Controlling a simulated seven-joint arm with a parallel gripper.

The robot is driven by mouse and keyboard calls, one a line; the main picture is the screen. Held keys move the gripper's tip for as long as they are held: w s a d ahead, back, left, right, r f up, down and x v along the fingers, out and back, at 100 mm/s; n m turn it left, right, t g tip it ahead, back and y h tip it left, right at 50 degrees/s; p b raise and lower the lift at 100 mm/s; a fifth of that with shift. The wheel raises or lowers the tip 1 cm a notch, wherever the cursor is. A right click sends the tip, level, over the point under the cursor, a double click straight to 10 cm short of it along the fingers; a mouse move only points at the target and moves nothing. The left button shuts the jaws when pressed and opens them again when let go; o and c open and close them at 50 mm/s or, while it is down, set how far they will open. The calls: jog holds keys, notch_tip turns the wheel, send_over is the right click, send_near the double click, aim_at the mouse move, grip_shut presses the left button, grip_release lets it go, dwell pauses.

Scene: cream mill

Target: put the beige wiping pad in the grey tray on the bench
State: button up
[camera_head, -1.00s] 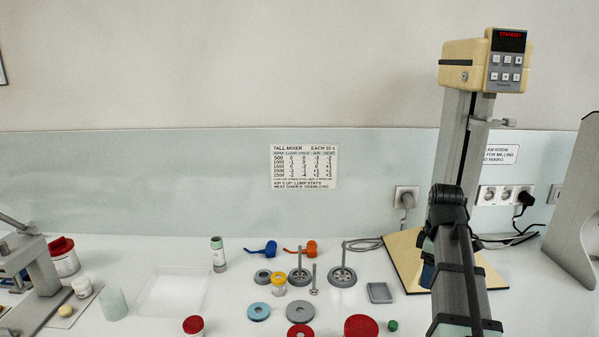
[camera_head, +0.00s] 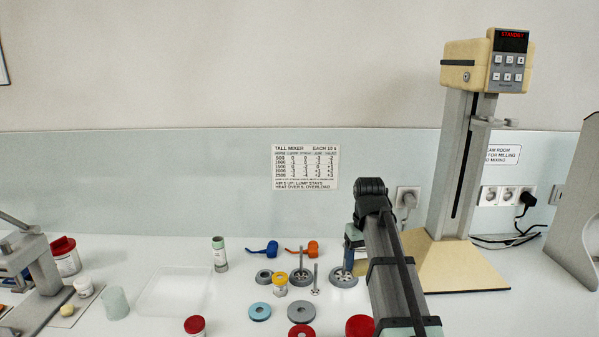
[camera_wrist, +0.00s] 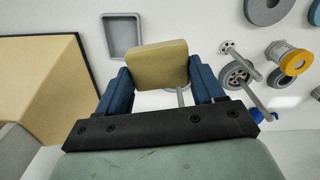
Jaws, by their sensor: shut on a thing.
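In the wrist view, my gripper (camera_wrist: 157,88) is shut on the beige wiping pad (camera_wrist: 158,65), a flat tan block held between its two blue fingers. The grey tray (camera_wrist: 107,38), a small shallow rectangle, lies on the bench just beyond and to the left of the pad in that view. The pad seems to overlap the tray's corner in the picture; how high it is above the bench I cannot tell.
Grey stirrer discs with upright rods (camera_head: 302,272), a yellow-lidded jar (camera_head: 280,284) and rings (camera_head: 301,311) are to the left. A clear shallow tray (camera_head: 175,292) lies further left.

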jog(key=m, duration=0.5)
jog(key=shift+m, duration=0.4)
jog(key=shift+d, duration=0.1)
jog(key=s+d+m, duration=0.1)
jog(key=d+m, duration=0.1)
jog(key=d, duration=1)
jog(key=r+m, duration=0.2)
jog(key=m, duration=1)
send_over(490, 336)
jog(key=shift+m, duration=0.3)
jog(key=shift+f, duration=5.25)
